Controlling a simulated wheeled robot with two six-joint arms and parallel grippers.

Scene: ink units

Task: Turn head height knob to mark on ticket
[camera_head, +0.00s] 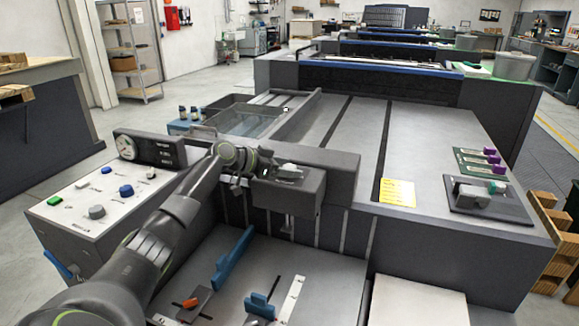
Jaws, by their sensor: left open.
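My left gripper (287,172) is over the dark box-shaped head (298,195) at the front of the machine, with my left arm reaching in from the lower left. It is open, but its fingers are small and I cannot tell whether they touch anything. No head height knob shows clearly there; my wrist and gripper cover part of the head. A yellow ticket (397,192) lies flat on the grey machine top to the right; its writing is too small to read. My right gripper is not in view.
A sloped control panel (75,224) at the left carries a grey knob (97,212), blue knobs and a green button. A round gauge (126,147) stands behind it. A blue upright guide (233,258) stands on the lower front table. The machine top around the ticket is mostly clear.

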